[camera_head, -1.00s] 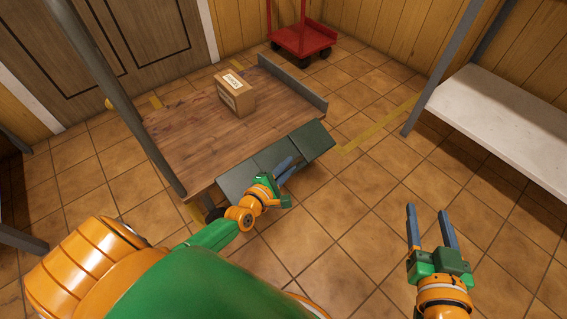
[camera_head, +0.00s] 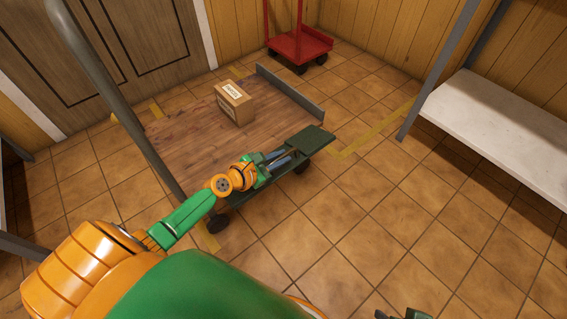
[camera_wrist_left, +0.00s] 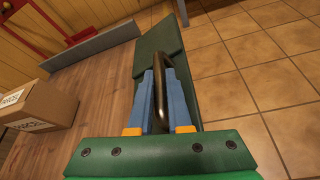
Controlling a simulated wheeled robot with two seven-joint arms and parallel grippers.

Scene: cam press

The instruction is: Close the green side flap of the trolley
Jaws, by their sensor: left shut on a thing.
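The trolley (camera_head: 185,150) has a brown wooden deck. Its dark green side flap (camera_head: 313,139) runs along the near long side, partly hidden behind my left gripper (camera_head: 283,160). The flap looks raised, but I cannot tell its exact angle. In the left wrist view, the flap (camera_wrist_left: 158,48) extends ahead of my blue fingers (camera_wrist_left: 162,100). They are shut on its curved bronze handle (camera_wrist_left: 163,68). My right gripper (camera_head: 405,314) shows only as a sliver at the bottom edge; its fingers cannot be made out.
A cardboard box (camera_head: 234,104) stands on the deck. A grey end rim (camera_head: 290,92) bounds the trolley's far right end; a grey bar (camera_head: 125,105) rises at left. A red cart (camera_head: 300,46) stands behind. A white shelf (camera_head: 500,125) is at right. Floor in front is clear.

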